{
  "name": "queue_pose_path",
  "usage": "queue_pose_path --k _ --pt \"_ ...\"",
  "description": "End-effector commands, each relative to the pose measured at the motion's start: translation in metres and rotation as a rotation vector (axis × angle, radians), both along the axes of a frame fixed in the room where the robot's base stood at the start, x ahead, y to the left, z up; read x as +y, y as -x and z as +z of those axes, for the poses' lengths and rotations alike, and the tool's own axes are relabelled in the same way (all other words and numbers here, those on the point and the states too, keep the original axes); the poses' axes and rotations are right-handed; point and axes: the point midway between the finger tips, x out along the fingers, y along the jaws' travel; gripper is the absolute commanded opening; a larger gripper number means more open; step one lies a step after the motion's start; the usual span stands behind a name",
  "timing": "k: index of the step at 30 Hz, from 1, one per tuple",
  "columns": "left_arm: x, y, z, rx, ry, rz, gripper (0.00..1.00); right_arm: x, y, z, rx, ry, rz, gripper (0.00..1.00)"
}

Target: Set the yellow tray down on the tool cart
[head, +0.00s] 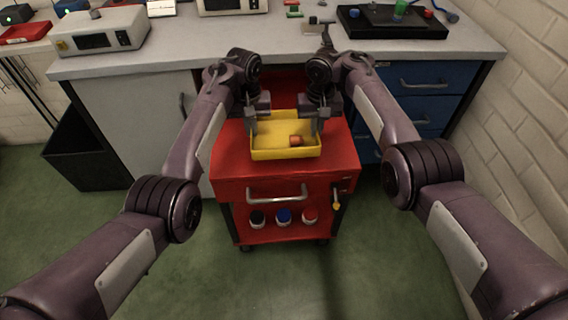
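The yellow tray (285,154) is over the top of the red tool cart (230,172), near its middle. It looks level. I cannot tell whether its bottom touches the cart top or hangs just above it. A small orange-red cylinder (296,141) lies inside the tray, toward the right. My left gripper (251,124) is at the tray's left wall and my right gripper (317,124) is at its right wall. Both look shut on the walls, though the fingertips are small and partly hidden.
A grey workbench (190,45) runs behind the cart, with a black tray (390,24) and instruments on it. Blue drawers (425,80) stand at the right and a black bin (85,150) at the left. The cart's lower shelf holds several jars (284,215). Green floor is clear in front.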

Motion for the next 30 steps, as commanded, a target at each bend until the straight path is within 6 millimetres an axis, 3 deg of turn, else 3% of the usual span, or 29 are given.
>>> queue_pose_path --k 2,20,30 --pt "-0.001 0.0 -0.01 -0.002 0.001 -0.001 0.0 0.001 -0.001 -0.01 -0.003 -0.001 0.0 0.0" --pt "0.0 0.0 -0.015 -0.001 0.001 -0.001 0.0 0.001 0.0 -0.014 -0.002 -0.001 0.0 0.0" --pt "-0.001 0.0 -0.036 -0.001 0.001 -0.001 0.0 0.001 0.0 -0.036 -0.002 -0.001 0.0 0.0"
